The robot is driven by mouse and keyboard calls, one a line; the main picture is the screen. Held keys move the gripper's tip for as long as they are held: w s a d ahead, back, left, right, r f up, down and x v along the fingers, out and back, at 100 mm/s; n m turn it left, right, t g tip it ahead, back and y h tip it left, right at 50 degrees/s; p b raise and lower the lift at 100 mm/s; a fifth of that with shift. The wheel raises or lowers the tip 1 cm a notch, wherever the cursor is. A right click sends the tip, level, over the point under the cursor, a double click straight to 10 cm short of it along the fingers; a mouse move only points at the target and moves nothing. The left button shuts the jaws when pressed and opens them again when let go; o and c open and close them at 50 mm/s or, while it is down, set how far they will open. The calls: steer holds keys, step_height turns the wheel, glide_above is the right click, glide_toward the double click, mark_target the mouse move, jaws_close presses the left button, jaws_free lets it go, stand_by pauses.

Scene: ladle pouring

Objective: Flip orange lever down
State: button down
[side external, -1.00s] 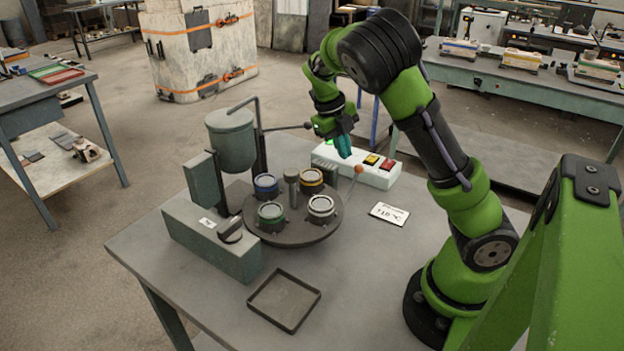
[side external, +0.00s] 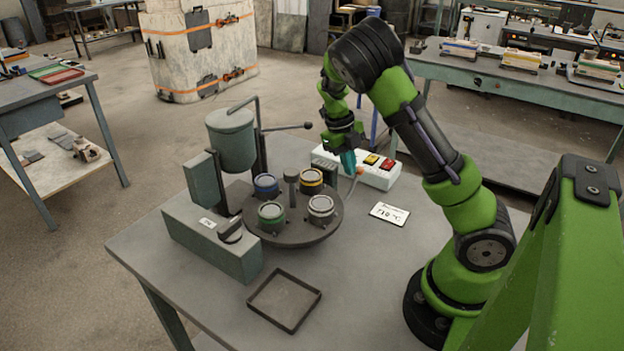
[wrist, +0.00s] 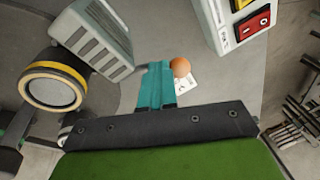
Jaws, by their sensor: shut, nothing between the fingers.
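The orange lever's round knob (side external: 360,171) stands at the left end of the white button box in the side view, on a thin pale rod. Its knob also shows in the wrist view (wrist: 180,67), just right of my fingertips. My gripper (side external: 350,168) has teal fingers, pressed together and empty, pointing down just left of the knob. In the wrist view the fingers (wrist: 154,66) seem to touch the knob or nearly so; I cannot tell which. The lever's lower part is mostly hidden in the wrist view.
The white box (side external: 380,175) carries yellow and red buttons. A grey finned block (wrist: 95,35) lies left of my fingers. A turntable (side external: 292,230) holds several ringed cups. A label card (side external: 389,213) and an empty tray (side external: 284,301) lie on the table, with bare surface between them.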

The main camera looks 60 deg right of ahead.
steer(key=shift+s+d+f+y, duration=0.1)
steer(key=shift+d+f+y, duration=0.55)
steer(key=shift+y, duration=0.05)
steer(key=shift+d+f, duration=0.2)
steer(key=shift+f, duration=0.25)
steer(key=shift+r, duration=0.2)
steer(key=shift+d+r, duration=0.25)
steer(key=shift+r, duration=0.5)
step_height(320, 180, up, 9)
steer(key=w+a, duration=0.1)
steer(key=w, duration=0.1)
steer(key=shift+a+r+y, duration=0.2)
steer(key=shift+a+y, duration=0.1)
steer(key=shift+a, duration=0.05)
steer(key=shift+w, duration=0.1)
